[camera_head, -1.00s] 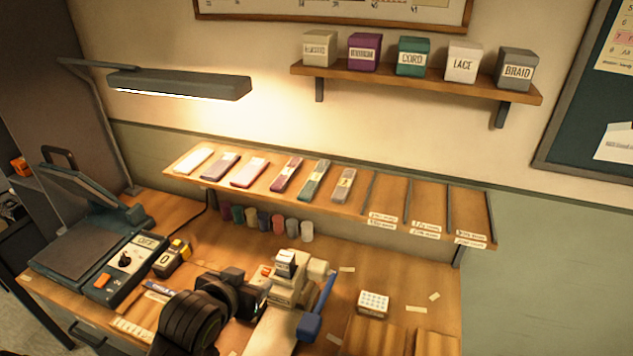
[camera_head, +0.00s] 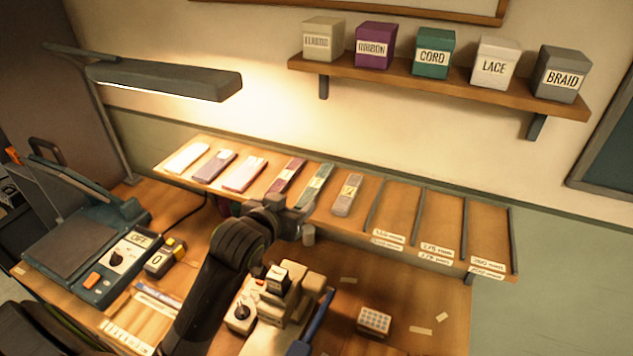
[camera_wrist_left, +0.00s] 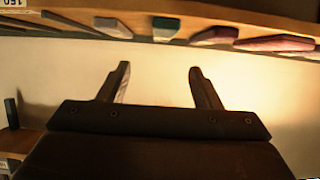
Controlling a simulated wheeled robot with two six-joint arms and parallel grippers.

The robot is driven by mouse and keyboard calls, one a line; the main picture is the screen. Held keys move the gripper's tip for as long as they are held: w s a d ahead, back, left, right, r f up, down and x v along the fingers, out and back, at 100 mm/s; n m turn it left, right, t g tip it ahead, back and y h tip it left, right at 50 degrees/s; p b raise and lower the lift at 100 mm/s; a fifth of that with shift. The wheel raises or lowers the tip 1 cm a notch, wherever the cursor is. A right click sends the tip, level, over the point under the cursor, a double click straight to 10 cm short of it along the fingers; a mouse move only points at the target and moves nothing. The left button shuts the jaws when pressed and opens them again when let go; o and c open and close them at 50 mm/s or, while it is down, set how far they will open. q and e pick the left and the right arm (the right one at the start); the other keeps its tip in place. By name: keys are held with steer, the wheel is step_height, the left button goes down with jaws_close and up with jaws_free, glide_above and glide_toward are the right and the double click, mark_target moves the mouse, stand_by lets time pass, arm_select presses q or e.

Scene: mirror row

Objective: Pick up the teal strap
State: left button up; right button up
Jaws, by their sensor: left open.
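The teal strap (camera_head: 315,188) lies flat on the tilted wooden shelf (camera_head: 390,200), between a maroon strap (camera_head: 287,175) and a grey strap (camera_head: 347,195). My left gripper (camera_head: 291,206) is open and empty, just in front of the shelf's front edge near the teal strap. The wrist view shows both fingers apart (camera_wrist_left: 160,70) with nothing between them. There the teal strap's end (camera_wrist_left: 165,28) shows above the fingertips, apart from them. My right gripper is not in view.
Pale, purple and pink straps lie to the left on the shelf; empty divided slots (camera_head: 435,222) are to the right. A lamp (camera_head: 165,80) hangs at upper left. Below are a scale (camera_head: 75,245), a beige machine (camera_head: 285,300) and a small dotted box (camera_head: 374,320).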

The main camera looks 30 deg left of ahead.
arm_select(q)
steer(key=x, duration=0.3)
steer(key=p, duration=0.2)
glide_toward(315, 185)
steer(key=shift+x, duration=1.15)
steer(key=shift+w+d+f, duration=0.15)
steer(key=shift+w+d, duration=0.05)
steer(key=shift+w, duration=0.1)
steer(key=shift+w+a+f+p, duration=0.1)
steer(key=shift+w+p, duration=0.2)
steer(key=shift+w, duration=0.1)
steer(key=shift+w+a+f+p, duration=0.1)
steer(key=shift+w+p, duration=0.2)
steer(key=shift+w, duration=0.1)
steer(key=p+x, duration=0.1)
steer(key=x, duration=0.1)
steer(key=shift+w+a+f, duration=0.1)
steer(key=shift+w, duration=0.2)
steer(key=shift+w+f, duration=0.3)
steer(key=shift+w, duration=0.15)
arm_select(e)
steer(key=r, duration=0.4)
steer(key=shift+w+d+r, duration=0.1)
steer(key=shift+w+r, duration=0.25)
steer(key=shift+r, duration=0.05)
